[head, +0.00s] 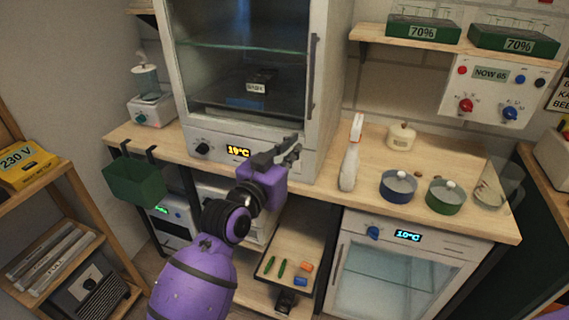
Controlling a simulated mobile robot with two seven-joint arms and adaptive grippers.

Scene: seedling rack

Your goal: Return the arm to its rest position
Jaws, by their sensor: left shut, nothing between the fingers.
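My left arm (203,274) is purple and reaches up from the bottom of the head view. Its dark gripper (292,152) is shut with nothing in it. It appears in front of the lower edge of the glass-fronted cabinet (247,75), by the counter's front edge; whether it touches anything I cannot tell.
On the wooden counter (330,195) stand a white spray bottle (349,160), a blue pot (398,187) and a green pot (445,197). A green bin (135,181) hangs at the left edge. A low shelf (310,237) holds small items below the gripper.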

